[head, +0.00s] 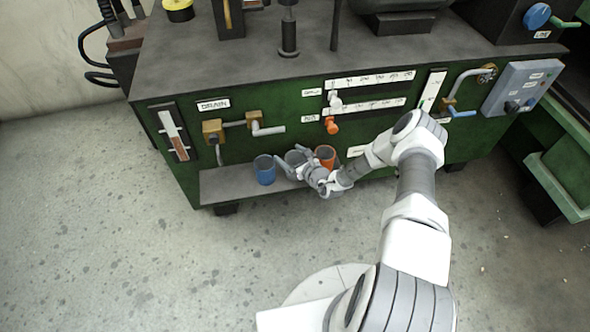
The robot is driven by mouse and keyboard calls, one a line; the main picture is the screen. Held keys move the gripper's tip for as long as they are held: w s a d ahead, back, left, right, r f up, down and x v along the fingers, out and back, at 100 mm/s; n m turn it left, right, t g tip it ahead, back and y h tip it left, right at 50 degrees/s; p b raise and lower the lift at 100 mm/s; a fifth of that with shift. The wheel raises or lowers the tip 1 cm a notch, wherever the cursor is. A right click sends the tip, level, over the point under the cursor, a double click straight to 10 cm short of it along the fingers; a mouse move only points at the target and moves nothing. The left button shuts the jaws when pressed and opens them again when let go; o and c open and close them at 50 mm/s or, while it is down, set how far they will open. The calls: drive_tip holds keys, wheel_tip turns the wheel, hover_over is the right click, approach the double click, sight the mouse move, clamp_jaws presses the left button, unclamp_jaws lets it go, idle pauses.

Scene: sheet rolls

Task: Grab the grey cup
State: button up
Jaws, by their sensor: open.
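The grey cup (295,157) stands on the low shelf of the green machine, between a blue cup (265,171) and an orange cup (326,154). My gripper (291,161) is open in front of the grey cup, and its fingers and wrist hide the cup's lower part. One finger lies at the left, near the gap to the blue cup, and the other is near the grey cup's right side. I cannot tell whether the fingers touch the cup.
The narrow shelf (228,185) runs along the machine's front, clear left of the blue cup. Valves (213,131), an orange knob (331,126) and a white knob (335,98) stick out above it. A control box (521,88) is at the right. The concrete floor (120,240) is open.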

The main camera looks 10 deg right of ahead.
drive_tip(key=c, duration=1.3)
drive_tip(key=shift+r, duration=0.15)
